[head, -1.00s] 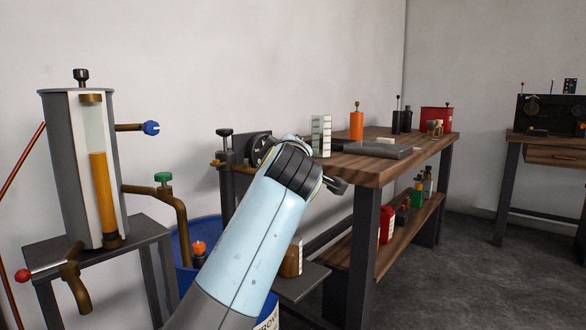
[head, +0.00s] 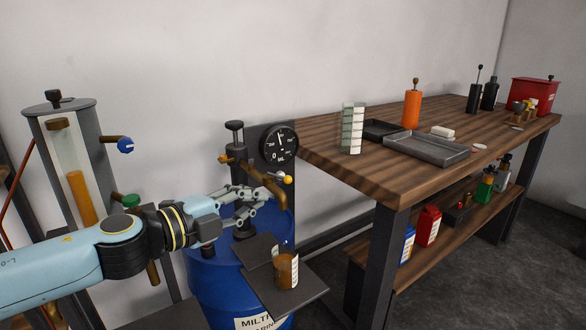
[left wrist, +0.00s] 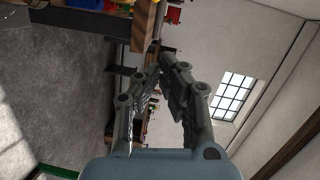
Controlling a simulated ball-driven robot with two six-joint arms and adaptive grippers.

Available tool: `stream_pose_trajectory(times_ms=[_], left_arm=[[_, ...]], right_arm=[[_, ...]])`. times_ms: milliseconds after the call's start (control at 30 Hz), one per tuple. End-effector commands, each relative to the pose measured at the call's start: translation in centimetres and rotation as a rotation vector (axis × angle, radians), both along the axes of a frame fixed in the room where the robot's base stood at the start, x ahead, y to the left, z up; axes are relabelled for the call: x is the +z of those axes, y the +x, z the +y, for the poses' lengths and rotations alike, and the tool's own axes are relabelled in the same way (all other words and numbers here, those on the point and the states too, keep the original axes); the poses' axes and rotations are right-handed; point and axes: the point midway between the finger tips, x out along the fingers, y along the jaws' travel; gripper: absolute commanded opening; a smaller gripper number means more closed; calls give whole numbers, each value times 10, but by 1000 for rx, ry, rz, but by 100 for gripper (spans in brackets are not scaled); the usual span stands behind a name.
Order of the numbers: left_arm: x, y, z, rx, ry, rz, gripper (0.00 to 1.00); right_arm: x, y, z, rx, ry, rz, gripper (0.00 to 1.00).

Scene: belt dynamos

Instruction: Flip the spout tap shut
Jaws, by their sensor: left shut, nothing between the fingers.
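A brass spout (head: 265,181) comes off the pump on the blue drum and curves down at its right end. A small yellow knob (head: 288,180), apparently the end of the tap lever, shows at that end. My left gripper (head: 262,203) reaches in from the left, just below and in front of the spout, shut with nothing between its fingers. I cannot tell whether it touches the spout. Its fingers also show in the left wrist view (left wrist: 170,82), where no tap can be made out. A jar of amber liquid (head: 287,270) stands below. My right gripper is not in view.
The blue drum (head: 220,290) carries a round dial (head: 279,145) beside the pump. A grey platform (head: 302,290) bears the jar. A wooden workbench (head: 345,172) with trays stands to the right. A glass-fronted tank (head: 75,150) stands behind my left arm.

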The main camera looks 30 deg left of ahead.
Motion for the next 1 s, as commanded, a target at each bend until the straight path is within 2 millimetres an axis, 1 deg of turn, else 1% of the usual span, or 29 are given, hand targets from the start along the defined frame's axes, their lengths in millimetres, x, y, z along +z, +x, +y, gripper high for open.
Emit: stream_pose_trajectory(times_ms=[33,100,200,267,367,467,567,667,733,867,1000], left_arm=[[-1,-6,2,-3,8,18,0],[-5,-11,2,-5,11,32,0],[-8,-13,2,-4,11,39,0],[-9,-13,2,-4,10,39,0],[-9,-13,2,-2,9,38,0],[-8,-12,3,-2,8,37,0],[-7,-8,3,1,7,35,0],[-4,3,1,4,5,31,0],[-4,14,-2,3,2,33,0],[-10,41,-9,1,3,33,0],[-18,71,-14,1,4,33,0]], right_arm=[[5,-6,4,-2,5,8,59],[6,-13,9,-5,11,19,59],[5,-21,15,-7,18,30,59],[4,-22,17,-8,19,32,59],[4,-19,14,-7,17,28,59],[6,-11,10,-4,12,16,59],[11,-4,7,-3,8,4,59],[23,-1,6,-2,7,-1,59],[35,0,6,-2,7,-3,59],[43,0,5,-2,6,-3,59],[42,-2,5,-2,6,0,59]])
